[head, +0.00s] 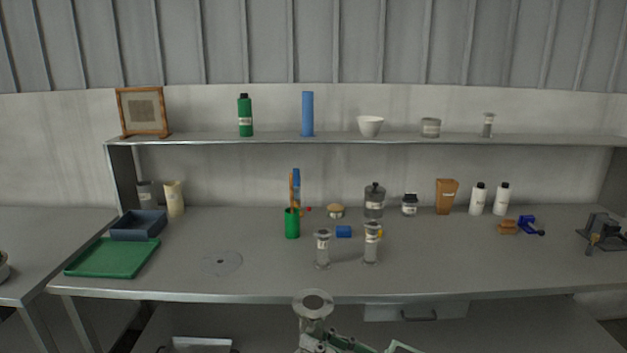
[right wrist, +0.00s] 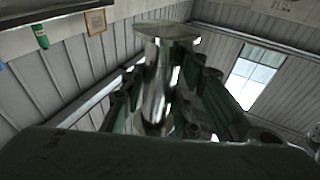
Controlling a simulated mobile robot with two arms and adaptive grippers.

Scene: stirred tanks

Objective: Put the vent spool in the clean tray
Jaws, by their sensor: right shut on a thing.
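My right gripper (head: 318,338) is at the bottom middle of the head view, in front of the bench edge. It is shut on a shiny metal spool (head: 314,303) with a round flange on top, held upright. The spool also shows in the right wrist view (right wrist: 158,80), between the fingers (right wrist: 165,110). Two similar flanged spools with labels, one left (head: 322,250) and one right (head: 371,245), stand on the bench; their labels are too small to read. A flat green tray (head: 112,258) lies empty at the bench's left end. My left gripper is not in view.
A blue-grey bin (head: 138,226) sits behind the green tray. A clear disc (head: 222,263) lies right of the tray. A green cup (head: 292,224) with tools, a blue block (head: 344,231) and several jars and bottles stand farther back, under a shelf (head: 400,139). The bench's front middle is mostly clear.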

